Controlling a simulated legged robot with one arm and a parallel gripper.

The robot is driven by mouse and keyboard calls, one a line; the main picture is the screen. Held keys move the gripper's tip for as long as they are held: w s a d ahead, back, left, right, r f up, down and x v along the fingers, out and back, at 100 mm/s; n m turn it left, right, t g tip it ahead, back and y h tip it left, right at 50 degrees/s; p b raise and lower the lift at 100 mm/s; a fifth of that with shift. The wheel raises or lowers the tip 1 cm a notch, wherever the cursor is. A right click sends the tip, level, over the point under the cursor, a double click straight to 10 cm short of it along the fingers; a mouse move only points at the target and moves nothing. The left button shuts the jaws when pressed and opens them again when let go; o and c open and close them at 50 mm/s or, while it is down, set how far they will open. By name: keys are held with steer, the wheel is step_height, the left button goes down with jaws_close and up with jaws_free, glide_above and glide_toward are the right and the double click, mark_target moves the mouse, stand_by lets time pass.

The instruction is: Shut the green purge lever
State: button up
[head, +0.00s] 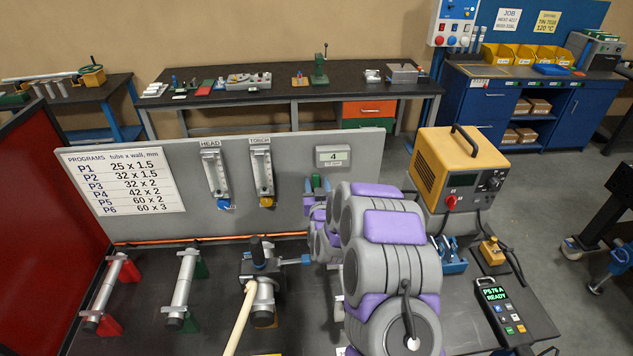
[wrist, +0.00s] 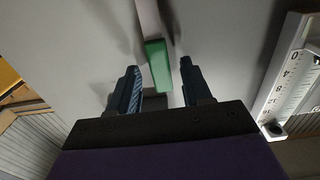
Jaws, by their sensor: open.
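The green purge lever (wrist: 158,65) shows in the wrist view as a green grip on a pale grey stem, in front of the grey panel. My gripper (wrist: 158,68) is open, with one dark blue finger on each side of the green grip. Gaps show on both sides, so neither finger appears to touch it. In the head view the green lever (head: 317,182) is a small patch at the panel, between the fingers of my gripper (head: 316,188). My own arm hides the area below it.
The grey panel (head: 290,150) carries two flow meters, HEAD (head: 215,172) and TORCH (head: 262,172), left of my gripper, and a small display (head: 332,156) above it. A yellow power unit (head: 458,170) stands to the right. Tube stands and a clamp fixture (head: 262,270) occupy the bench at left.

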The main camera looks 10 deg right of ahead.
steer(key=shift+s+a, duration=0.1)
steer(key=c, duration=0.3)
jaws_close()
